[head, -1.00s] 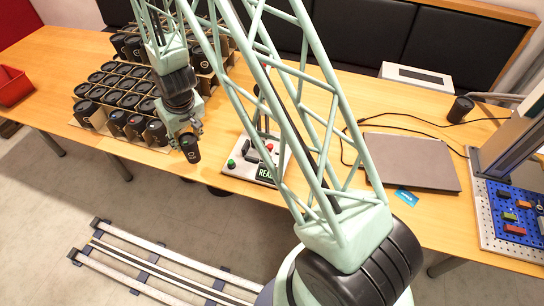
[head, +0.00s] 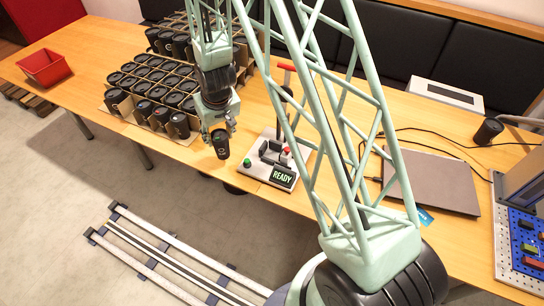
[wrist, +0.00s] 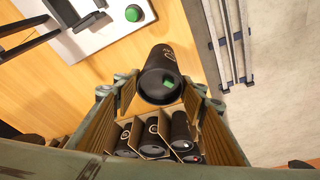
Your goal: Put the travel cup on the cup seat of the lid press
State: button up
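The travel cup (head: 220,143) is black with a light mark on its side. It hangs below my gripper (head: 218,122), over the table's front edge.
Cardboard crates (head: 118,112) of several black cups stand behind and left of my gripper. A red bin (head: 45,68) is at the far left.

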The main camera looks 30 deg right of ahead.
jog(key=shift+d+r, duration=0.1)
jog(key=shift+d, duration=0.05)
jog(key=shift+w+d+r+m+h+p, duration=0.1)
jog(key=shift+d+r+m+h+p, duration=0.15)
jog(key=shift+d+m+p, duration=0.35)
jog(key=shift+w+d+r+m+h+p, duration=0.15)
jog(key=shift+d+r+m+p, duration=0.25)
jog(key=shift+d+m, duration=0.35)
jog(key=s+d+r+m+g+h+p, duration=0.1)
jog(key=s+d+r+m+p, duration=0.1)
jog(key=s+d+m+p, duration=0.2)
jog(key=s+d+r+m+g+h+p, duration=0.1)
jog(key=s+d+r+m+p, duration=0.2)
jog(key=d+m, duration=0.6)
jog(key=shift+s+d+r+g+h+p, duration=0.15)
jog(key=shift+s+d+g+h+p, duration=0.2)
jog(key=shift+s+d+p, duration=0.6)
jog(key=shift+w+a, duration=0.1)
jog(key=shift+w, duration=0.1)
notch_tip(320, 180, down, 6)
jog(key=b, duration=0.3)
